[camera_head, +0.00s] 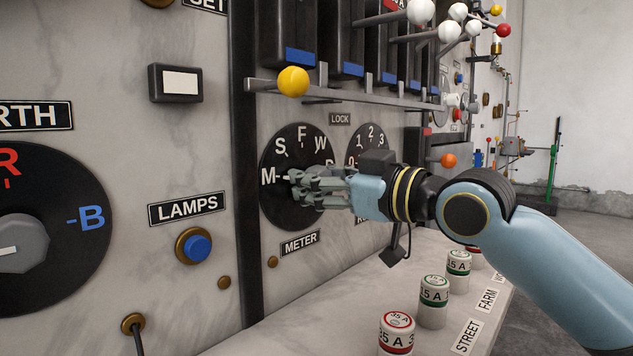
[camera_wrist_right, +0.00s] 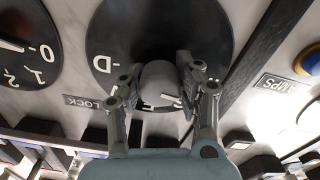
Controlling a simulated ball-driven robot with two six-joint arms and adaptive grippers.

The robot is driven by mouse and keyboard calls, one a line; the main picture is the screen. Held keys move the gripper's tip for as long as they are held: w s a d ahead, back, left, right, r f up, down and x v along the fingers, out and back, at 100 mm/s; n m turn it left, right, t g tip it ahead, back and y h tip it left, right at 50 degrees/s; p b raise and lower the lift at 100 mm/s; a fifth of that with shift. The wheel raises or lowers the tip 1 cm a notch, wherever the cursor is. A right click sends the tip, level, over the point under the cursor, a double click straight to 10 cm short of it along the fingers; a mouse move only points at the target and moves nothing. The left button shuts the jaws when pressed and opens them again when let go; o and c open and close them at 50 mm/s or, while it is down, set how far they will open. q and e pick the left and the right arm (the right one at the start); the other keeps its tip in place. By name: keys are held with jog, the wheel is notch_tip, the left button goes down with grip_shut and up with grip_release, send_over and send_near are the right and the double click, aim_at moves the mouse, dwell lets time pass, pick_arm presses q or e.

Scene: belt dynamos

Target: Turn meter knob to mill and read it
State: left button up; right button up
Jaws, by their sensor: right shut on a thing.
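The METER dial (camera_head: 280,203) is a black disc on the marble panel, above a METER label (camera_head: 300,243). It carries the white letters M at left, S, F and W over the top, and a partly covered letter at right. My right gripper (camera_head: 308,187) is at the dial's middle and mostly covers the knob in the head view. In the right wrist view the grey rounded knob (camera_wrist_right: 159,84) sits between the two fingers, which are shut on it. A white line shows by the fingers toward M; I cannot tell surely whether it is the knob's pointer. My left gripper is out of view.
A numbered dial (camera_head: 368,140) stands right of the METER dial, partly behind my wrist. A rail with a yellow ball (camera_head: 293,81) runs above. At left are the blue LAMPS button (camera_head: 197,247) and a large dial (camera_head: 75,265). Several fuses (camera_head: 434,302) stand on the ledge below.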

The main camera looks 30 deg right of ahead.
jog(key=shift+f, duration=0.1)
jog(key=o, duration=1.2)
